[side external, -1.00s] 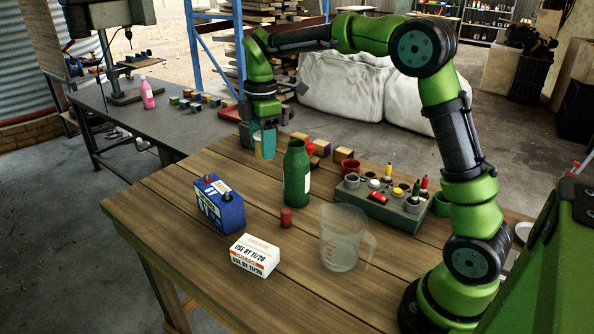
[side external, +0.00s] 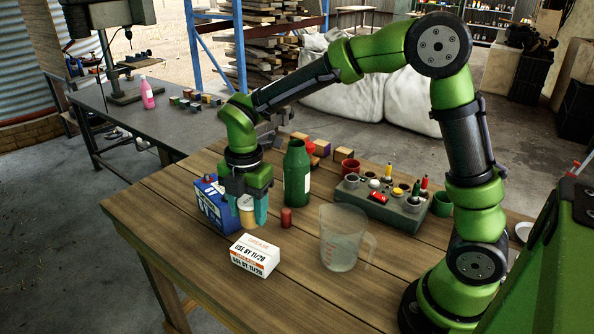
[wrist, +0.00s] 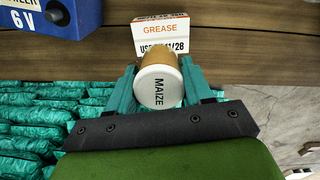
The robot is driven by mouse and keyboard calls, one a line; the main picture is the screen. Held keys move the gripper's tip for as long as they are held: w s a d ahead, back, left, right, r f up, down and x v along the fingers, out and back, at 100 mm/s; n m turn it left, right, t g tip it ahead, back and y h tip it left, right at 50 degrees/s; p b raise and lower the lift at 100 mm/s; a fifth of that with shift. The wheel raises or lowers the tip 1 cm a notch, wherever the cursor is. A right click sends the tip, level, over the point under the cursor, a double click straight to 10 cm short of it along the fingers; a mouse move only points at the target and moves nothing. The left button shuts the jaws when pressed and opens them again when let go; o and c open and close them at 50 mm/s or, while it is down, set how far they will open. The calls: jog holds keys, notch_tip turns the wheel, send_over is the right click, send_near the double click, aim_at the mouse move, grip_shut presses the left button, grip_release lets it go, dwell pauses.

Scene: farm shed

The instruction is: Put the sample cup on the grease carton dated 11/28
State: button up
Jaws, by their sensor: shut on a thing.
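The sample cup (side external: 246,207) has a pale lid and a tan body. In the wrist view its white lid (wrist: 160,88) reads "MAIZE". My gripper (side external: 247,210) is shut on the cup, with teal fingers on both sides of it, and holds it upright. It also shows in the wrist view (wrist: 160,88). The white grease carton (side external: 255,256), printed "USE BY 11/28", lies on the wooden table in front of the cup. In the wrist view the carton (wrist: 160,32) shows just beyond the cup, partly covered by it.
A blue 6 V battery (side external: 211,205) stands close to the left of my gripper. A green bottle (side external: 297,175) and a small red cylinder (side external: 286,218) stand to the right. A clear jug (side external: 342,240) is right of the carton. The table front left is clear.

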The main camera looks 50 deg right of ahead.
notch_tip(320, 180, down, 8)
jog(key=shift+r, duration=0.25)
jog(key=shift+f, duration=0.1)
jog(key=o, duration=1.1)
